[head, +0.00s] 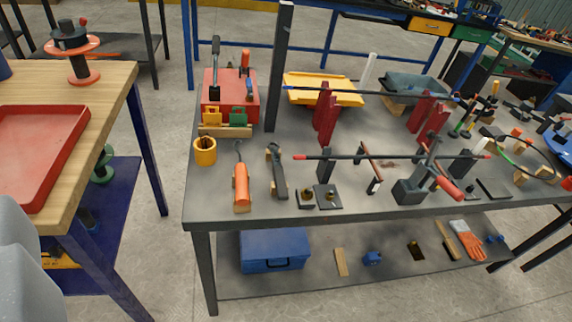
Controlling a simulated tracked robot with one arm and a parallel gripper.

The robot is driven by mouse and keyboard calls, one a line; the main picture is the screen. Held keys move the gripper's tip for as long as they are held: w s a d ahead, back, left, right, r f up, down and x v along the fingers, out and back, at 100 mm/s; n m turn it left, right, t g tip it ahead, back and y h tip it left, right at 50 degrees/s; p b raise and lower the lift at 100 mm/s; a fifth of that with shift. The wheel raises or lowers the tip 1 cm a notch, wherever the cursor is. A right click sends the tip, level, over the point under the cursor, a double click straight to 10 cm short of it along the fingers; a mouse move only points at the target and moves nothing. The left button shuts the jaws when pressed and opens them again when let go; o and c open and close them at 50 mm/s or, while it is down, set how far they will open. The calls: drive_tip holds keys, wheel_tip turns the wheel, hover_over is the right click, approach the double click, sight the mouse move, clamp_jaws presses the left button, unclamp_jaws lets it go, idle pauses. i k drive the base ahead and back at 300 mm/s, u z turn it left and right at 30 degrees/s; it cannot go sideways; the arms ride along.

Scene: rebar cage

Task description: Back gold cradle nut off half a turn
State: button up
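Two small gold-coloured nuts, one on the left (307,194) and one on the right (328,196), sit on dark plates near the front edge of the grey workbench (225,188). I cannot tell which, if either, is the cradle nut. Two dark red stands, left (326,118) and right (428,122), support a long dark bar behind them. A second dark bar with red ends (400,157) rests on dark supports in front. No gold nut is clear on these supports at this size. My gripper is not in view.
An orange-handled tool (241,188), a yellow cup (205,151), a red box (222,93) and a yellow tray (318,90) crowd the bench's left side. A blue case (274,250) stands on the lower shelf. A wooden table (110,90) is at left; clear floor lies between.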

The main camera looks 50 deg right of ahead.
sight(329, 198)
drive_tip(key=z, duration=0.3)
drive_tip(key=i, duration=0.9)
drive_tip(key=z, duration=0.8)
